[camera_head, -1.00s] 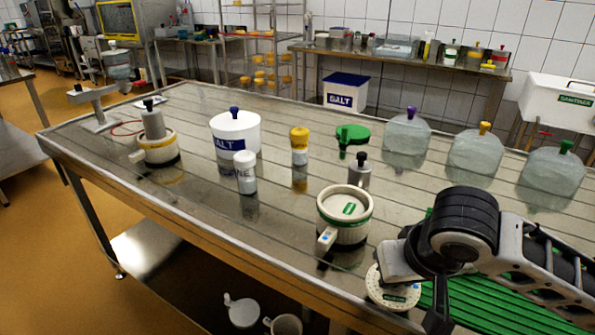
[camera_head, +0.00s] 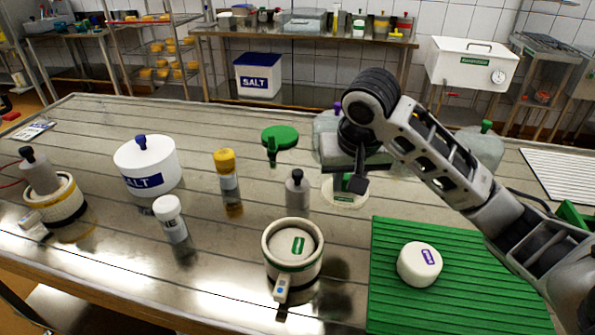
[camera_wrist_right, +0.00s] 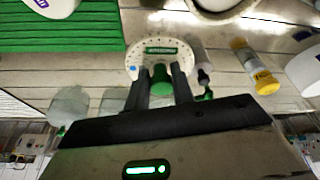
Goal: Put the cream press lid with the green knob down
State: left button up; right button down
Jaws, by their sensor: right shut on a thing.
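The cream press lid (camera_head: 335,199) is a flat perforated disc with a green label and a green knob. The mould stands upright with a green label inside. My left gripper is not in view.
A grey weight (camera_head: 297,193) stands just left of the lid. A green funnel-like item (camera_head: 280,137), a yellow-capped bottle (camera_head: 228,180) and glass jars (camera_head: 328,140) are near. A white cheese (camera_head: 415,266) lies on the green mat (camera_head: 470,300). Bare table lies between lid and mat.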

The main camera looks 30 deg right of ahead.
jog(key=shift+w+d+f, duration=0.15)
jog(key=shift+w+d, duration=0.1)
jog(key=shift+w, duration=0.2)
jog(key=shift+w+d+f, duration=0.15)
jog(key=shift+w+d, duration=0.05)
jog(key=shift+w, duration=0.2)
jog(key=w+d+f, duration=0.1)
jog(key=d+f, duration=0.1)
jog(key=d, duration=0.1)
jog(key=w+d+f, duration=0.2)
jog(key=d+f, duration=0.1)
jog(key=d, duration=0.1)
jog(key=w+d+f, duration=0.2)
jog(key=d+f, duration=0.1)
jog(key=shift+d, duration=0.25)
jog(key=shift+w+d+f, duration=0.25)
jog(key=shift+d+f, duration=0.1)
jog(key=shift+f, duration=0.15)
jog(key=shift+d+f, duration=0.1)
jog(key=shift+f, duration=1.55)
jog(key=shift+f, duration=0.2)
jog(key=c, duration=1.2)
grip_release()
